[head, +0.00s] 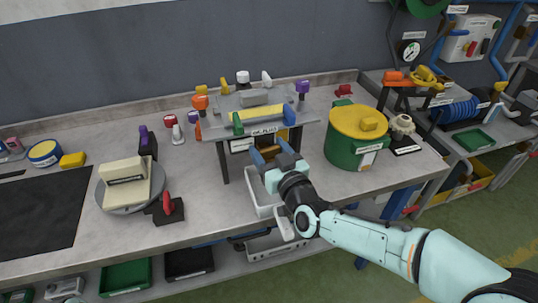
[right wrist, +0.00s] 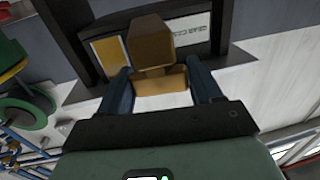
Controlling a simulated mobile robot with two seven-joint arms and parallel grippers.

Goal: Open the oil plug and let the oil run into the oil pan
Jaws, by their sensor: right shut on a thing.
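My right gripper (head: 266,153) reaches in under the front edge of the grey raised unit (head: 308,117). It is shut on a brass-brown plug (right wrist: 160,82). In the right wrist view the plug sits between the two blue-grey fingers (right wrist: 160,92), in front of the unit's dark frame and a label. I cannot tell whether the plug is still seated. A pale tray (head: 258,196), which looks like the oil pan, lies below the unit, partly hidden by my gripper and arm. No oil shows. My left gripper is not in view.
A green and yellow pot (head: 356,138) stands close to the right of my gripper. A round plate (head: 110,197) with a cream block and a red-handled device (head: 167,206) are at the left. The bench front between them is mostly clear.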

